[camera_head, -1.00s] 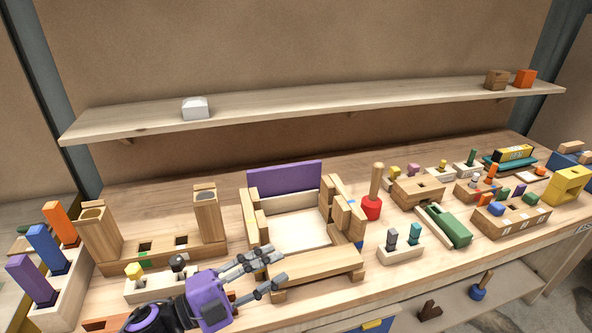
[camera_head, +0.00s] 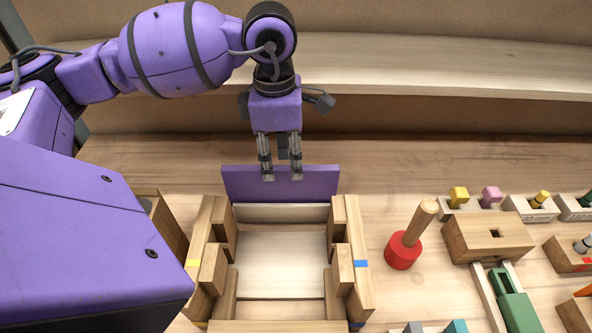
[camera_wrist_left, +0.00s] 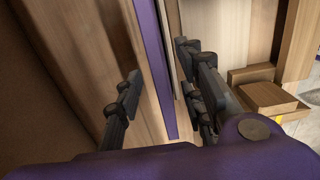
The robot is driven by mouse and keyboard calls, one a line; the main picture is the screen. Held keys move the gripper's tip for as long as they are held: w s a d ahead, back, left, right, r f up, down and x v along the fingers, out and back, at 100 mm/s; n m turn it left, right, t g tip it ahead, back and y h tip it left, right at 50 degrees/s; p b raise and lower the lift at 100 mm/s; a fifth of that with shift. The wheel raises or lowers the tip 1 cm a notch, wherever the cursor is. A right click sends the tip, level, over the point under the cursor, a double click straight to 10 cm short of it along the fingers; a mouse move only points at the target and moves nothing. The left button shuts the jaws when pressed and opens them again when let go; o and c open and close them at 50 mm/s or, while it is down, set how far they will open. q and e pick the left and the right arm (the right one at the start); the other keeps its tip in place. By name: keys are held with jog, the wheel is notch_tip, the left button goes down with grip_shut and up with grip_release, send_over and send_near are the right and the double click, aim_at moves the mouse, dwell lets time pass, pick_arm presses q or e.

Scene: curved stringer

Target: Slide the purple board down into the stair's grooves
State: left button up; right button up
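The purple board (camera_head: 318,186) stands upright at the back end of the wooden stair (camera_head: 357,258), spanning between its two side pieces. Its lower edge is hidden behind a pale crosspiece, so I cannot tell how deep it sits. My left gripper (camera_head: 282,178) points down over the middle of the board, fingers apart. In the left wrist view the board (camera_wrist_left: 154,62) runs as a thin purple edge between the open fingers (camera_wrist_left: 160,98), nearer the right-hand one. I see no firm grip on it. My right gripper is not in view.
A red-based peg (camera_head: 403,250) stands just right of the stair. Wooden blocks (camera_head: 490,238) and a green slider (camera_head: 514,300) lie further right. A shelf (camera_head: 450,70) runs behind. The table strip behind the board is clear.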

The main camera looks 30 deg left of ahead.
aim_at(280, 169)
pick_arm(q)
jog(key=shift+s+a+f, duration=0.3)
jog(key=shift+s+a, duration=0.1)
jog(key=shift+a, duration=0.15)
jog(key=shift+s+f, duration=0.1)
jog(key=shift+f, duration=0.25)
jog(key=shift+w+d+f, duration=0.1)
jog(key=shift+d+f, duration=0.1)
jog(key=shift+f, duration=0.25)
jog(key=shift+w+d+f, duration=0.1)
jog(key=shift+d+f, duration=0.1)
jog(key=shift+f, duration=0.25)
jog(key=f, duration=0.2)
jog(key=f+p, duration=0.1)
jog(key=f, duration=0.1)
jog(key=shift+w+a+f, duration=0.15)
jog(key=shift+a+f, duration=0.05)
jog(key=shift+f, duration=0.05)
jog(key=shift+w+d+f, duration=0.1)
jog(key=shift+f, duration=0.2)
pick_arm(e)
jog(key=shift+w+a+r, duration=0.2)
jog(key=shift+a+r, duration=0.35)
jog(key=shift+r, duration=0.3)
pick_arm(q)
jog(key=shift+c, duration=0.5)
grip_shut()
